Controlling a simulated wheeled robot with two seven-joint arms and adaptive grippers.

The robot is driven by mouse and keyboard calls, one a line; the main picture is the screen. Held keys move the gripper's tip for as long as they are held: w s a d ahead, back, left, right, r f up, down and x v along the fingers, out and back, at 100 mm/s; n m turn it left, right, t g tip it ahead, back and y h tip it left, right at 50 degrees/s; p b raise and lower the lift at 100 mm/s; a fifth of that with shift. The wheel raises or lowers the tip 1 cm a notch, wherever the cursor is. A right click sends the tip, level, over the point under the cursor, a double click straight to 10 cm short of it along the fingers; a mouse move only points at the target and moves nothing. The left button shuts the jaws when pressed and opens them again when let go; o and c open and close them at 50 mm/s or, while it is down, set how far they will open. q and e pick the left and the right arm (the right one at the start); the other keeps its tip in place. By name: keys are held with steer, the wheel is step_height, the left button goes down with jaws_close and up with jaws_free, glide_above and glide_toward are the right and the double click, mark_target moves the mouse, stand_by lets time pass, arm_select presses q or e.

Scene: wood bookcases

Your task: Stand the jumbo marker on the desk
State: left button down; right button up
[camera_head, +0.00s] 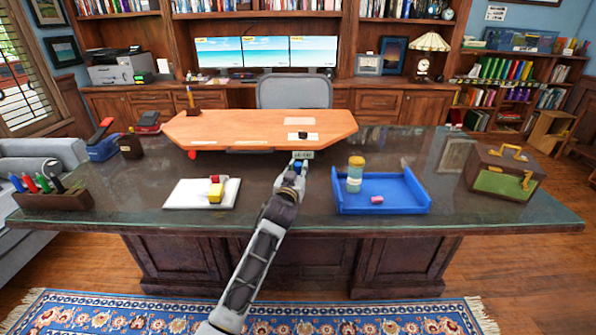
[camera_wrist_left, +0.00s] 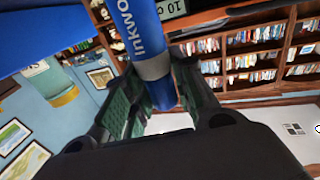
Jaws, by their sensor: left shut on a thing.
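The jumbo marker is a thick blue cylinder with a grey band and white lettering; it shows large in the left wrist view (camera_wrist_left: 147,35). In the head view only a small blue part of it (camera_head: 298,164) shows at my fingers. My left gripper (camera_head: 295,172) is over the middle of the dark glass-topped desk (camera_head: 262,178), between the white board and the blue tray. In the left wrist view the gripper (camera_wrist_left: 150,105) has its green-padded fingers shut around the marker. The marker's far end and whether it touches the desk are hidden. My right gripper is not in view.
A blue tray (camera_head: 408,207) with a yellow-lidded jar (camera_head: 355,174) and pink block stands close right. A white board (camera_head: 180,193) with small blocks lies left. A small labelled block (camera_head: 303,154) is just behind the gripper. A wooden case (camera_head: 503,170) stands far right.

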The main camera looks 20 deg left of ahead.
arm_select(q)
steer(key=shift+f, duration=0.15)
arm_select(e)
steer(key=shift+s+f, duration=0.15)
arm_select(q)
steer(key=c, duration=1.2)
jaws_free()
steer(key=shift+o, duration=0.2)
steer(key=shift+s+d, duration=0.1)
steer(key=shift+s, duration=0.65)
steer(key=s+p, duration=0.1)
steer(key=s, duration=0.9)
steer(key=shift+s+d, duration=0.25)
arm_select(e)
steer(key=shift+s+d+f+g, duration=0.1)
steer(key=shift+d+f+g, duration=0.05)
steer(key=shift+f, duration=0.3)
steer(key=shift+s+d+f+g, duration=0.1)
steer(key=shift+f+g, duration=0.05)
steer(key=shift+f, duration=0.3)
